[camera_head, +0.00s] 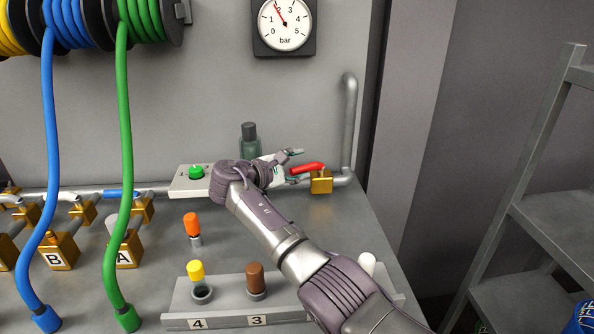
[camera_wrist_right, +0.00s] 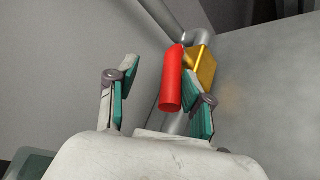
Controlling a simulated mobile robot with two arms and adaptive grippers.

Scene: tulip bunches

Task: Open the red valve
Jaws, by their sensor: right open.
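The red valve handle (camera_head: 309,167) is a short bar on a brass valve body (camera_head: 321,183), set in the grey pipe near the back wall. It lies about level, pointing left toward my right gripper (camera_head: 296,166). My right gripper is open and empty, with its fingers at the handle's free end. In the right wrist view the red handle (camera_wrist_right: 171,82) shows between the two green-padded fingers, nearer the right one, with the brass body (camera_wrist_right: 203,67) behind it. I cannot tell whether a finger touches the handle. My left gripper is not in view.
A dark green bottle (camera_head: 249,135) stands behind my right wrist. A box with a green button (camera_head: 195,171) is left of it. A gauge (camera_head: 284,24) hangs on the wall. A rack with coloured plugs (camera_head: 228,292) is in front. Hoses (camera_head: 124,160) hang at left.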

